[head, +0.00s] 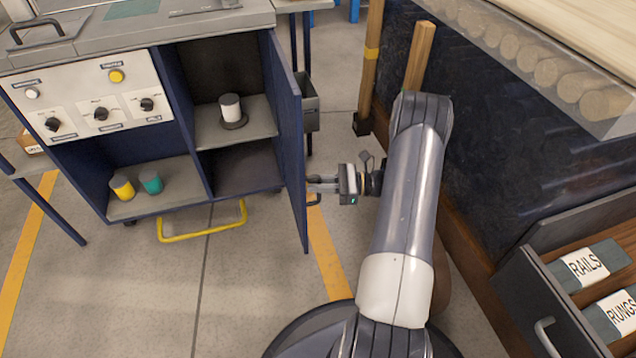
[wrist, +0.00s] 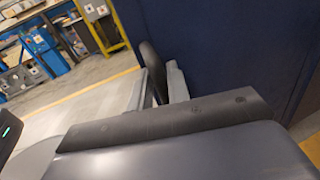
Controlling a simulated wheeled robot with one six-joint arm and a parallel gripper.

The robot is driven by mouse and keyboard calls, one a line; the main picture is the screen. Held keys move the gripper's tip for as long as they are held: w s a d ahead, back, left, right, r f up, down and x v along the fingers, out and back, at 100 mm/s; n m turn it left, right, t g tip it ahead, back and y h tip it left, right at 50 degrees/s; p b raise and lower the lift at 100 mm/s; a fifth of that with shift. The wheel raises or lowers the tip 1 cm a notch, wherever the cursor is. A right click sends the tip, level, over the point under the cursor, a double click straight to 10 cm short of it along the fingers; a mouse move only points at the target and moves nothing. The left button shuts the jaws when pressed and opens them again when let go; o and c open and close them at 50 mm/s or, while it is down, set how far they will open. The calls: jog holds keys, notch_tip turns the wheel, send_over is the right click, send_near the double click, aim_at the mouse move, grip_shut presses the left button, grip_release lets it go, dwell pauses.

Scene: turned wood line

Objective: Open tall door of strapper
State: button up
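The strapper (head: 110,90) is a grey-topped, dark blue cabinet with a control panel at the left. Its tall door (head: 291,140) stands wide open, swung out from the cabinet's right side, and the compartment behind it is exposed. The door's dark handle (head: 314,199) is on its outer face near the free edge. My gripper (head: 316,184) is at this handle, to the right of the door. In the wrist view, the handle (wrist: 151,65) stands between my gripper's two fingers (wrist: 160,88), which look closed on it. The blue door face (wrist: 230,50) fills the right of that view.
Inside the strapper, a white spool (head: 230,107) stands on the shelf; a yellow cup (head: 122,187) and a teal cup (head: 151,182) are in the lower left bay. A dark workbench (head: 490,150) and open drawer (head: 560,300) crowd the right.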

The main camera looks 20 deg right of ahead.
jog(key=p+v, duration=0.1)
jog(key=v, duration=0.6)
jog(key=shift+d+p, duration=0.25)
jog(key=shift+p, duration=0.15)
jog(key=shift+a, duration=0.1)
jog(key=b+x, duration=0.2)
jog(key=x, duration=0.5)
jog(key=shift+w+a, duration=0.1)
jog(key=shift+a, duration=0.3)
